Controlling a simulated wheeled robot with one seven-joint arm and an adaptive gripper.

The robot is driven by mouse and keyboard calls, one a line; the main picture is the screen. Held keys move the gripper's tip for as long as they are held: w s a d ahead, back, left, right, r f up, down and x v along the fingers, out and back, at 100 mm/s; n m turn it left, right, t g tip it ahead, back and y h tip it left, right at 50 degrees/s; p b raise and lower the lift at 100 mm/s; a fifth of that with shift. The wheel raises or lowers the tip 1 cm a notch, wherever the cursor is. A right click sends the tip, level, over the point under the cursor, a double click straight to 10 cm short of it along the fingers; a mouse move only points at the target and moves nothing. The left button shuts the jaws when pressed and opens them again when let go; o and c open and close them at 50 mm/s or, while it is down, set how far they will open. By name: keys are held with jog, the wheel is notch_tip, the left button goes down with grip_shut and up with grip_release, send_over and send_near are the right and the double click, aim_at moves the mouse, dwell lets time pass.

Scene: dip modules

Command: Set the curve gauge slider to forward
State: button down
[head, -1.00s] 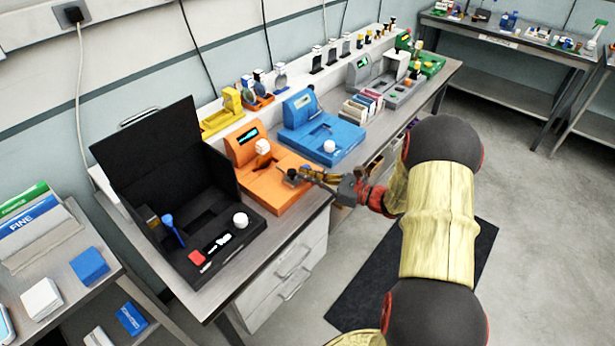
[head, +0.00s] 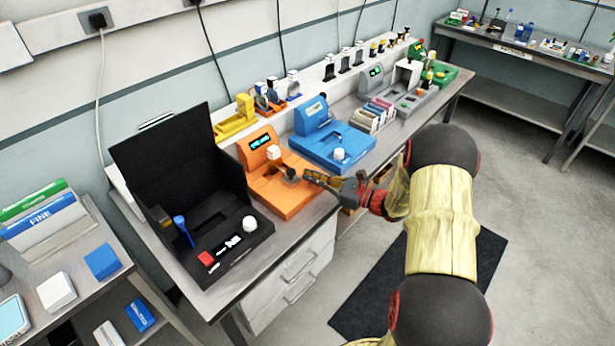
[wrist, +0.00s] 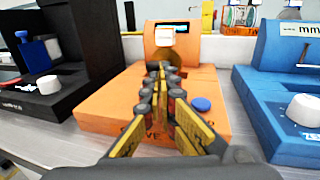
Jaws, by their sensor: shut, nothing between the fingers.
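The curve gauge (head: 286,198) is an orange unit on the bench with a lit display at its back; in the wrist view its body (wrist: 100,110) carries partly covered lettering. A white slider knob (head: 274,154) stands near the display, at the far end of the sloped top; it also shows in the wrist view (wrist: 165,36). My gripper (head: 293,175) is shut and empty over the gauge's top, on the near side of the knob. In the wrist view my fingertips (wrist: 160,70) lie just below the knob and hide the slot's middle. I cannot tell whether they touch it.
A blue button (wrist: 201,104) is on the gauge, right of my fingers. A black open-lidded case (head: 215,255) stands close on the left. A blue gauge (head: 335,148) with a white knob stands close on the right. Small yellow and orange holders stand behind.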

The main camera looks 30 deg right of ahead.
jog(key=p+v, duration=0.2)
jog(key=v, duration=0.9)
jog(key=shift+s, duration=0.15)
jog(key=shift+d+r, duration=0.1)
